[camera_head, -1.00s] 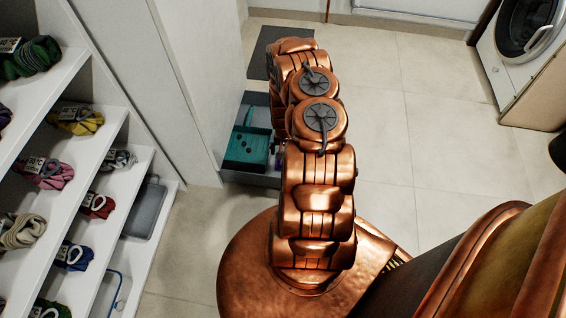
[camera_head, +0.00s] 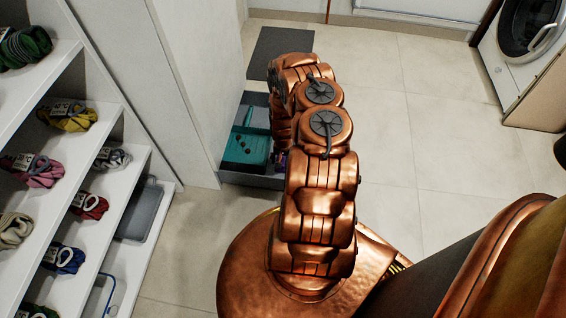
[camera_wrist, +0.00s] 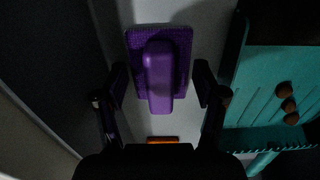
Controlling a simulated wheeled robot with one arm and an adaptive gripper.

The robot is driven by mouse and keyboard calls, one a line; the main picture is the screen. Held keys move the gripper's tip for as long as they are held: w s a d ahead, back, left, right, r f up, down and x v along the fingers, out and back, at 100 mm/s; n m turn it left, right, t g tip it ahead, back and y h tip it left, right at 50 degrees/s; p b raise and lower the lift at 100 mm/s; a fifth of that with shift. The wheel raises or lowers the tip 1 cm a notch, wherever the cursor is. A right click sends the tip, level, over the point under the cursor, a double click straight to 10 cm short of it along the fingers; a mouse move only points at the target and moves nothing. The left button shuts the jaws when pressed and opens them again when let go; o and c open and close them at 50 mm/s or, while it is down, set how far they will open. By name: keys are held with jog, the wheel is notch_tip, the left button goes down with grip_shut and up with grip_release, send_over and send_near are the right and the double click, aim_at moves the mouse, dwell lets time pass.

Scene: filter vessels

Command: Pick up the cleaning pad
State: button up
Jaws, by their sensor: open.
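The cleaning pad (camera_wrist: 183,82) is purple, with a fuzzy flat base and a smooth raised purple grip. In the wrist view it lies on a pale surface, straight ahead between my fingers. My gripper (camera_wrist: 160,84) is open, with one dark finger on each side of the grip. I see no finger closed on it, and I cannot tell how far the fingertips are above the surface. In the head view only a small purple patch (camera_head: 282,160) shows beside my arm; my arm hides the gripper there.
A teal ridged object (camera_wrist: 275,85) with brown knobs lies right of the pad; it also shows in the open grey drawer (camera_head: 235,178). A small orange item (camera_wrist: 162,140) lies near the pad. Shelves of bundles (camera_head: 70,115) stand left.

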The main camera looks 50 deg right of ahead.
aim_at(283, 160)
jog(key=c, duration=1)
jog(key=shift+s+a, duration=0.1)
jog(key=shift+c, duration=0.5)
jog(key=shift+f, duration=0.1)
grip_shut()
notch_tip(283, 160, up, 10)
jog(key=p, duration=0.5)
